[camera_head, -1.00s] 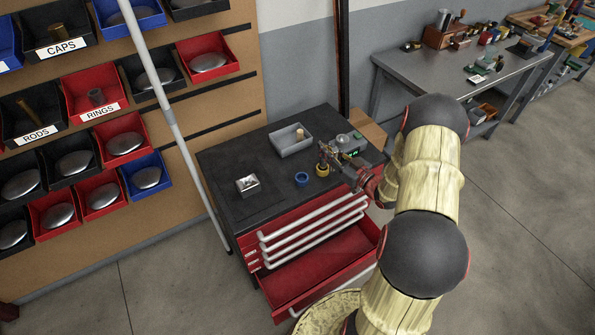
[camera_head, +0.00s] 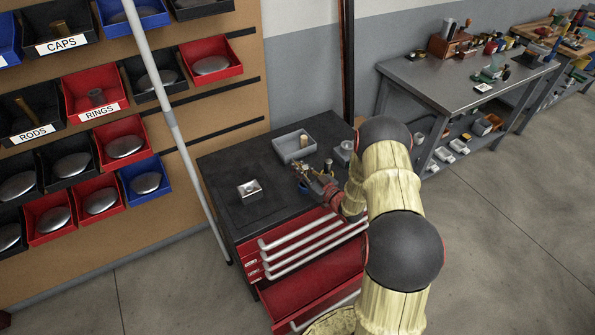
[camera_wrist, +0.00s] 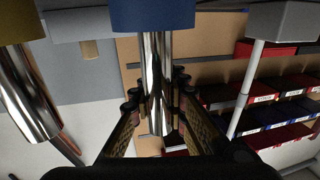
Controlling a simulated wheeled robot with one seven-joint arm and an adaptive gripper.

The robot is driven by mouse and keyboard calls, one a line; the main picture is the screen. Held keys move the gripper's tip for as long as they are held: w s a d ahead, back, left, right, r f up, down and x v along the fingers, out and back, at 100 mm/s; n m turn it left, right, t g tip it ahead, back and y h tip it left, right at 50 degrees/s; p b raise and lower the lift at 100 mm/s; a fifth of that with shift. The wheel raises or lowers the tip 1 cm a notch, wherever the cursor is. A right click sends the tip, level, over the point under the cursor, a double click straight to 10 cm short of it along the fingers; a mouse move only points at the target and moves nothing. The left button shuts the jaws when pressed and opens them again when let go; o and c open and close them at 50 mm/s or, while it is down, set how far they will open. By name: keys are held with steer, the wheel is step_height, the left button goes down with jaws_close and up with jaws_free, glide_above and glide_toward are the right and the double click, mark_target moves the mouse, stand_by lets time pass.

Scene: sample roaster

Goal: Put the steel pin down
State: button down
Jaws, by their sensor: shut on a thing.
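My gripper (camera_wrist: 157,105) is shut on a shiny steel pin (camera_wrist: 155,62) in the wrist view, which looks upside down. The pin lines up with a blue round holder (camera_wrist: 155,14); I cannot tell whether it is seated in it or only in front of it. In the head view my gripper (camera_head: 313,176) is low over the dark bench top, and the blue holder (camera_head: 302,187) shows partly beside it. The held pin is too small to make out there. A second steel pin (camera_wrist: 28,95) stands at a yellow holder (camera_wrist: 18,22) on the wrist view's left.
A grey tray (camera_head: 283,155) with a peg sits behind my gripper. A silver block (camera_head: 249,188) lies on the bench's left. A grey device (camera_head: 343,150) is partly hidden by my arm. The red drawer (camera_head: 318,285) stands open below. A pale pole (camera_head: 182,140) rises at left.

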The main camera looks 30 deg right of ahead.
steer(key=shift+d+f, duration=0.1)
steer(key=shift+f, duration=0.7)
steer(key=shift+r, duration=0.1)
steer(key=c, duration=2.3)
jaws_free()
steer(key=shift+f+b, duration=0.25)
steer(key=shift+b, duration=0.05)
steer(key=o, duration=0.6)
steer(key=shift+c, duration=0.2)
steer(key=shift+r, duration=0.1)
